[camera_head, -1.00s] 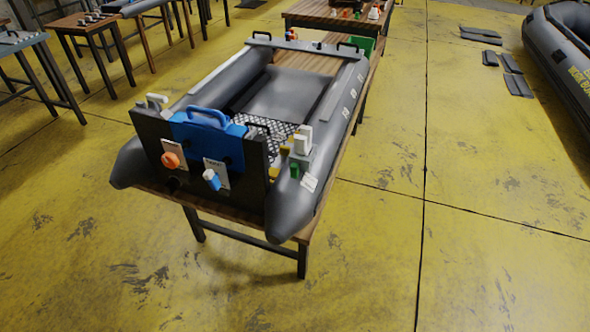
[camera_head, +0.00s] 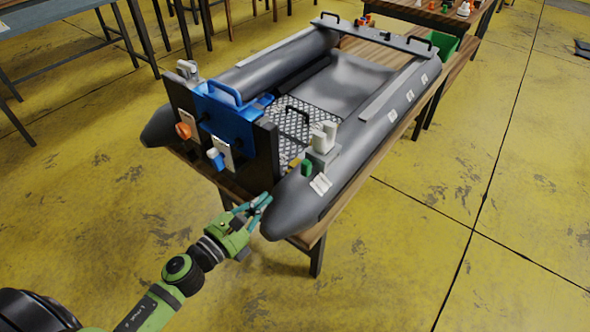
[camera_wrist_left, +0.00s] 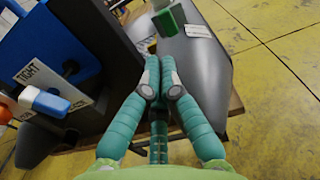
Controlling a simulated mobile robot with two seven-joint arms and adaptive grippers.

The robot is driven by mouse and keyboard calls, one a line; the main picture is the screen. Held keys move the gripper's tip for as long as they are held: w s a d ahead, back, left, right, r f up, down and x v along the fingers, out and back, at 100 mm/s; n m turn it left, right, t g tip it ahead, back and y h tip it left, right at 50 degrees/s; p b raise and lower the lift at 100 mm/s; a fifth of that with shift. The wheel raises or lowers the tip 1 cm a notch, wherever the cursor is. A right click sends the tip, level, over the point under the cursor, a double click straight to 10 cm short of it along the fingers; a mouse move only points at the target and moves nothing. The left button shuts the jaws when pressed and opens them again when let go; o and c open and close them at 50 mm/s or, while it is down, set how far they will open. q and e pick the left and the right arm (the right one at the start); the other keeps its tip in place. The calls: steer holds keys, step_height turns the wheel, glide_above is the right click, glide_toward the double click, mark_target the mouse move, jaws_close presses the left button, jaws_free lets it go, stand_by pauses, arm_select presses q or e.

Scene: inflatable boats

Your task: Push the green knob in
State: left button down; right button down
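The green knob (camera_head: 306,168) sits on the side of the grey boat tube (camera_head: 290,205), below a white fitting, at the near right of the boat. In the left wrist view the green knob (camera_wrist_left: 170,17) is at the top, beyond my fingertips. My left gripper (camera_head: 262,201) is beside the boat's dark end board, at the near end of the tube, below and left of the knob and apart from it. Its fingers in the left wrist view (camera_wrist_left: 160,70) come together at the tips with nothing between them. My right gripper is not in view.
The boat rests on a wooden table (camera_head: 320,238). A blue bracket (camera_head: 222,115), an orange knob (camera_head: 184,131) and a blue-and-white knob (camera_head: 215,157) are on the dark end board (camera_head: 265,158). A white-grey fitting (camera_head: 322,145) stands above the green knob.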

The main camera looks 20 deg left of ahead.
mark_target(301, 166)
arm_select(q)
steer(key=p+x, duration=0.2)
steer(key=x, duration=0.9)
steer(key=shift+w, duration=0.1)
steer(key=shift+w+d+f, duration=0.1)
steer(key=shift+b+x, duration=0.4)
steer(key=shift+x, duration=0.45)
steer(key=shift+w+d, duration=0.1)
steer(key=shift+w, duration=0.3)
